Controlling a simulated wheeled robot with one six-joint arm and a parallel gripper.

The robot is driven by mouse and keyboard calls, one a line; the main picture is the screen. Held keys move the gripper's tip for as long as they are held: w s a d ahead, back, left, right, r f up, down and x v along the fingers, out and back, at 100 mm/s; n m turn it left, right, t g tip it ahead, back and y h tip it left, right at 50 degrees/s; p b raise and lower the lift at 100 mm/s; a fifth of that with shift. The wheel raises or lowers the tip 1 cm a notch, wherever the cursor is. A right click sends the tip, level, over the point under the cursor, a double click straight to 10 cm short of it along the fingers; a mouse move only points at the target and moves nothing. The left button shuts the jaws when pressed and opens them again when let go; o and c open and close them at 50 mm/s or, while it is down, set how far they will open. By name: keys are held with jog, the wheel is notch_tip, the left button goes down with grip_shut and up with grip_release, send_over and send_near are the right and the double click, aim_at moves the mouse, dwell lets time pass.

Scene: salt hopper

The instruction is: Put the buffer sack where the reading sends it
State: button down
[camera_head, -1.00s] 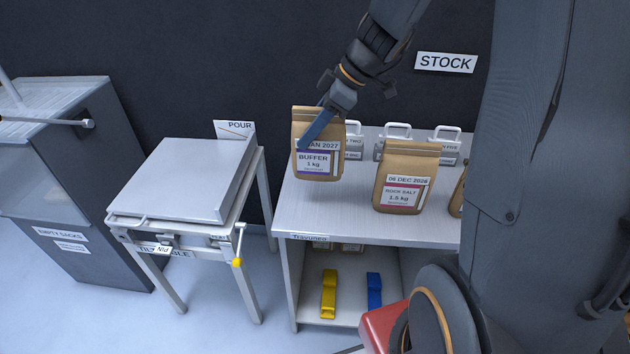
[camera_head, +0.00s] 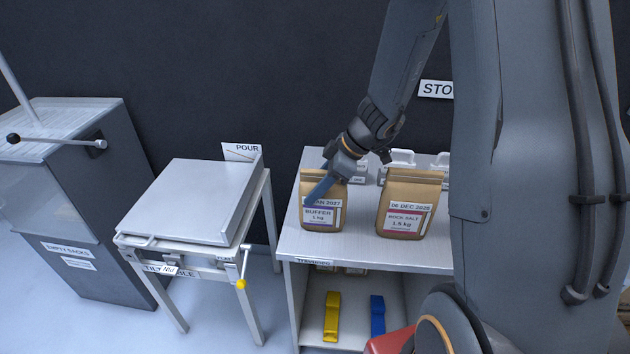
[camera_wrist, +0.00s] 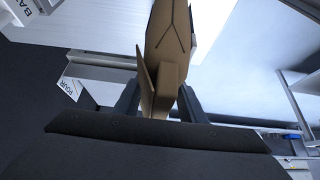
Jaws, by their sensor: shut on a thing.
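The buffer sack (camera_head: 322,216) is a brown paper bag with a label reading "JAN 2027", "BUFFER", "1 kg". It is upright at the left of the stock counter top (camera_head: 350,251); I cannot tell whether its base touches the counter. My gripper (camera_head: 320,190) is shut on its upper part, and a blue finger covers the start of the date. In the wrist view the sack (camera_wrist: 172,45) sits between the two dark fingers of my gripper (camera_wrist: 160,100).
A rock salt sack (camera_head: 408,205) labelled "06 DEC 2026", 1.5 kg, stands to the right. Handled metal weights (camera_head: 400,160) are behind. A tilting table (camera_head: 185,200) with a POUR sign (camera_head: 243,151) is left, beside the EMPTY SACKS cabinet (camera_head: 112,210). Yellow (camera_head: 331,316) and blue (camera_head: 377,317) pieces lie below.

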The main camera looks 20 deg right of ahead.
dwell(0.4)
jog(key=c, duration=1.2)
grip_release()
jog(key=shift+f, duration=0.1)
jog(key=shift+o, duration=0.2)
jog(key=b+v, duration=0.3)
jog(key=v, duration=0.9)
